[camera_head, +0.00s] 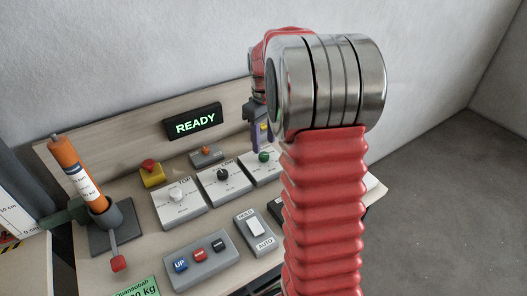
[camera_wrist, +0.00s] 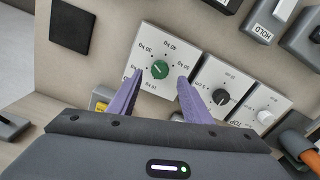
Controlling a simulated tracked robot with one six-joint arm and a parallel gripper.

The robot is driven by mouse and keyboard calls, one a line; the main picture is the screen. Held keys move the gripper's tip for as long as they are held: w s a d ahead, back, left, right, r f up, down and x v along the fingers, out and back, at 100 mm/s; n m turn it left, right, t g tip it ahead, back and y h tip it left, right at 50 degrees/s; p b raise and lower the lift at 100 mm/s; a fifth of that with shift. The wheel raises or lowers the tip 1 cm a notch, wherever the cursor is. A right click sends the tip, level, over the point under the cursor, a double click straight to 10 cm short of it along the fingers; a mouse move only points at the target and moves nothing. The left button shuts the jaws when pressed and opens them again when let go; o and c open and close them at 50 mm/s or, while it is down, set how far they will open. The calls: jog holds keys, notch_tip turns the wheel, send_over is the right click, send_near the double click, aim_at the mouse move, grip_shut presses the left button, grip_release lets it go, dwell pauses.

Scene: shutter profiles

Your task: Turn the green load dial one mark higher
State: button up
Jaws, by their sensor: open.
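The green load dial (camera_wrist: 159,69) is a small round green knob on a white plate (camera_wrist: 150,48) marked with kg values around it. In the wrist view it lies between and just beyond my gripper's fingertips. My gripper (camera_wrist: 158,88) has two purple fingers, spread open, with nothing between them. In the head view the green dial (camera_head: 264,156) is at the right end of the row of dials, and my gripper (camera_head: 262,132) is just above it, partly hidden by my arm. The exact mark the dial points to is too small to read.
Next to it are a plate with a black dial (camera_wrist: 220,97) and one with a white dial (camera_wrist: 265,117). A READY display (camera_head: 195,122) stands behind. A red stop button (camera_head: 149,165), a HOLD/AUTO rocker switch (camera_head: 254,229) and an orange cylinder (camera_head: 77,172) in a holder share the panel.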

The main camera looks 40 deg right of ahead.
aim_at(264, 155)
jog(key=shift+f, duration=2.55)
jog(key=shift+c, duration=0.3)
jog(key=c, duration=0.9)
jog(key=shift+a, duration=0.15)
jog(key=shift+c, duration=0.5)
